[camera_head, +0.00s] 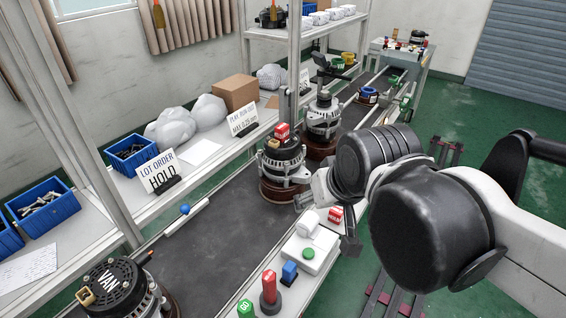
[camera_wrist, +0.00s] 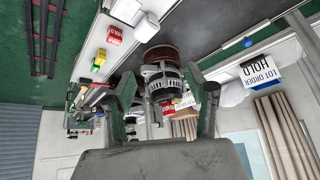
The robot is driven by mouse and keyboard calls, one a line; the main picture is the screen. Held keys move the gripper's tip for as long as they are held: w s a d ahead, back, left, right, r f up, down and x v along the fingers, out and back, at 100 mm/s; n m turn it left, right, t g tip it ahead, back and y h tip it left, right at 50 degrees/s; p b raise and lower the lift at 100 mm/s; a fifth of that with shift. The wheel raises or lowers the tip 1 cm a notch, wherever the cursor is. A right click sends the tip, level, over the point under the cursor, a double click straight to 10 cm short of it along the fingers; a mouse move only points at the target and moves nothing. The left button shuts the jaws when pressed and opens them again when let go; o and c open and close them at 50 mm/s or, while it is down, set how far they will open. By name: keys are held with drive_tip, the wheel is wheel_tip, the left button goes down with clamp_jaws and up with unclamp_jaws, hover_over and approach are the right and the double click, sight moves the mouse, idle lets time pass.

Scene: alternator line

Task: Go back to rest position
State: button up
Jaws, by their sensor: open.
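My gripper (camera_head: 326,222) is at the end of my arm, beside the front edge of the conveyor. In the wrist view its two fingers (camera_wrist: 160,80) are apart, with nothing held between them. An alternator (camera_head: 282,162) with a red tag (camera_head: 282,131) on top stands upright on a brown round base on the belt, just left of my gripper. It also shows beyond the fingers in the wrist view (camera_wrist: 160,85), clear of them as far as I can see. Part of the gripper is hidden behind my own wrist in the head view.
More alternators stand on the belt (camera_head: 215,222), one behind (camera_head: 323,117) and one marked VAN (camera_head: 115,287) at lower left. A white box (camera_head: 310,250) and red, blue and green stamps (camera_head: 269,290) sit on the near ledge. A shelf post (camera_head: 293,60) rises behind.

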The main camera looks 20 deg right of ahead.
drive_tip(key=shift+s+a+n+t, duration=0.3)
drive_tip(key=shift+s+a+n, duration=0.1)
drive_tip(key=shift+s, duration=0.15)
